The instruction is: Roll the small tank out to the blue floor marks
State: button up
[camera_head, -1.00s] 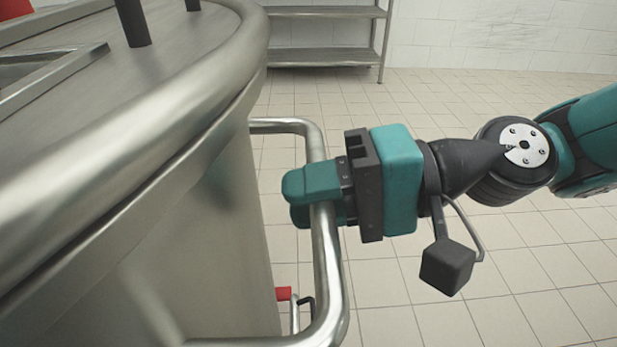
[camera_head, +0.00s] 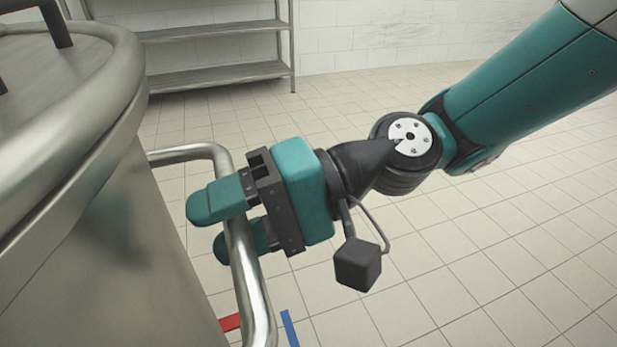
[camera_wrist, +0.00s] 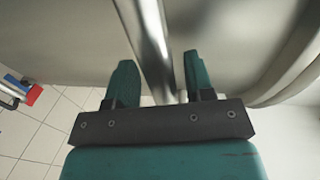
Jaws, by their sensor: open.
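The small steel tank (camera_head: 110,215) fills the left of the head view, with a bent tube handle (camera_head: 245,275) on its side. My gripper (camera_head: 228,224) is open at the handle. Its two teal fingers stand apart, one on each side of the tube. The wrist view also shows the tube (camera_wrist: 150,45) running between the spread fingers (camera_wrist: 158,82), with a gap to each. A blue strip (camera_head: 289,328) lies on the floor at the bottom of the head view, right of the handle. The tank's base is out of view.
A red piece (camera_head: 230,323) shows between tank and handle. Red and blue parts (camera_wrist: 33,95) also show at the wrist view's left edge; I cannot tell what they are. A steel shelf (camera_head: 220,75) stands by the back wall. Tiled floor (camera_head: 470,250) on the right is clear.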

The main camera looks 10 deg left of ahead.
jog(key=p+v, duration=0.9)
jog(key=v, duration=0.8)
jog(key=shift+d, duration=0.2)
jog(key=shift+w, duration=0.1)
